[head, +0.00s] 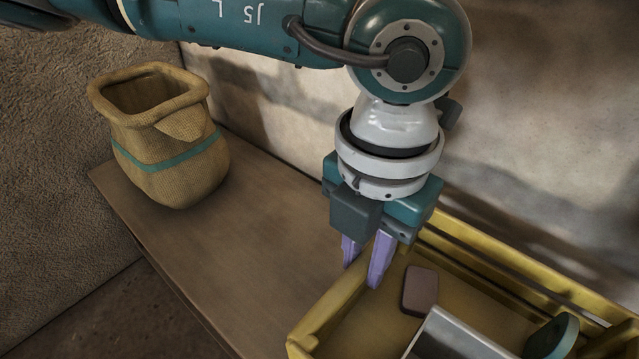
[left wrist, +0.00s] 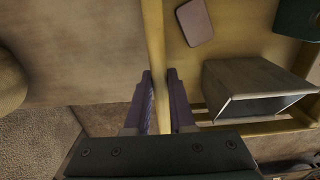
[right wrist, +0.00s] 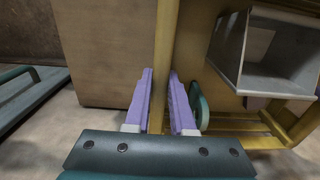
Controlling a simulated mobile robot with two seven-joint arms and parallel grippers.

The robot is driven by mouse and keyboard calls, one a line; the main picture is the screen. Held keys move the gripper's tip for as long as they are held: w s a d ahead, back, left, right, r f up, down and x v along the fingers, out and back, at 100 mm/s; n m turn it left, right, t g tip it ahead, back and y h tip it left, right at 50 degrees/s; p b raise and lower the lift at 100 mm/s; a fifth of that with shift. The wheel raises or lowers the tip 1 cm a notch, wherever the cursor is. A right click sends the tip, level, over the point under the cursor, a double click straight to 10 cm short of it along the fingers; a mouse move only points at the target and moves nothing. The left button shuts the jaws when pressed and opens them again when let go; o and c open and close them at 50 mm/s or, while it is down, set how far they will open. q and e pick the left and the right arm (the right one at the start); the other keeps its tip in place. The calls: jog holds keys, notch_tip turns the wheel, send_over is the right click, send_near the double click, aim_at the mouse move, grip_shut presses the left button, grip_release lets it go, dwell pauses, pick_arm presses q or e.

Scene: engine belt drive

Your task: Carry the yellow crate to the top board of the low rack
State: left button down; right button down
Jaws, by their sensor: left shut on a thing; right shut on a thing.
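The yellow crate (head: 325,318) shows at the lower right of the head view, beside a stone-like wall, its near part cut off by the frame. My left gripper (head: 362,268) is shut on the crate's left wall. In the left wrist view its fingers (left wrist: 159,78) stand on either side of that wall (left wrist: 153,28). My right gripper (right wrist: 161,76) is outside the head view; in the right wrist view it is shut on the opposite wall (right wrist: 166,28). A brown wooden board (head: 235,245) lies left of the crate. I cannot tell whether the crate rests on it.
In the crate are a mauve-brown block (head: 420,290), a grey metal open box (head: 455,338) and a teal round piece (head: 552,338). A burlap sack (head: 170,145) with a teal band stands on the board's far left. A dark teal handled object (right wrist: 30,98) shows in the right wrist view.

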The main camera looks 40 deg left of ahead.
pick_arm(q)
jog(key=shift+f, duration=0.1)
pick_arm(e)
jog(key=shift+d+f, duration=0.1)
